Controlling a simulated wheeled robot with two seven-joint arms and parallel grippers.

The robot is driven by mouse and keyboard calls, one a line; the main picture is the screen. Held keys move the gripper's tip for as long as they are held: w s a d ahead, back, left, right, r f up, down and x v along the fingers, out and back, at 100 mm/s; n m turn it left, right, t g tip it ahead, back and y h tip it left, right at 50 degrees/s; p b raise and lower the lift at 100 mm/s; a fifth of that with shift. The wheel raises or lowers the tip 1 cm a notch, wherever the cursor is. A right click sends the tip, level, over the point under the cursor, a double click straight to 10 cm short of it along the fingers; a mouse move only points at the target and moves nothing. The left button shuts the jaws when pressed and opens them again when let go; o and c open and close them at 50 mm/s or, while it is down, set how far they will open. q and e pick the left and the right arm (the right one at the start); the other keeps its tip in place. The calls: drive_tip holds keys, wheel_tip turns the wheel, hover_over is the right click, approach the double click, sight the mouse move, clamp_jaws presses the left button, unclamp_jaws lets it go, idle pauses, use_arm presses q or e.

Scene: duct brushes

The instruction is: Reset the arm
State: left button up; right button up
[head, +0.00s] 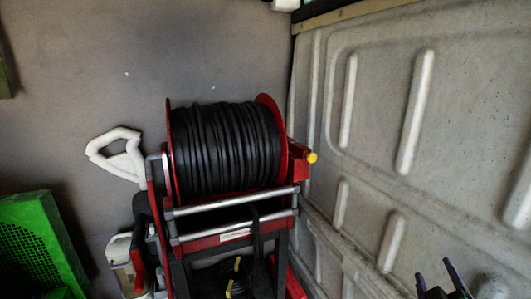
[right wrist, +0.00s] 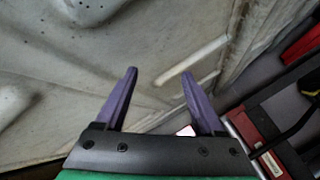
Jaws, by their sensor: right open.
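My right gripper (head: 436,275) shows at the bottom right of the head view, in front of the ribbed grey wall panel. In the right wrist view its two purple fingers (right wrist: 160,85) are spread apart with nothing between them. The wall panel lies behind them, and the fingers appear clear of it. My left gripper is in neither view.
A red reel (head: 225,150) wound with black hose stands on a frame with silver bars in the middle. A white handle (head: 118,155) and a green perforated case (head: 35,250) are at left. The ribbed wall panel (head: 380,110) closes off the right side.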

drive_tip(key=s+a+f+m+g+y, duration=0.2)
drive_tip(key=s+a+f+g+y, duration=0.35)
drive_tip(key=f, duration=0.55)
drive_tip(key=s+a+f+m+g+y, duration=0.1)
drive_tip(key=s+a+f+g+y, duration=0.1)
drive_tip(key=s+a+f+g, duration=0.65)
wheel_tip(320, 180, down, 24)
drive_tip(key=s+d+r+t, duration=0.1)
drive_tip(key=d+t, duration=0.1)
drive_tip(key=s+d+f+g, duration=0.1)
drive_tip(key=s+d+f, duration=0.1)
drive_tip(key=s+f, duration=1.5)
drive_tip(key=shift+s+d+f, duration=0.15)
drive_tip(key=shift+s+d, duration=0.2)
drive_tip(key=shift+s, duration=0.2)
drive_tip(key=shift+h, duration=0.25)
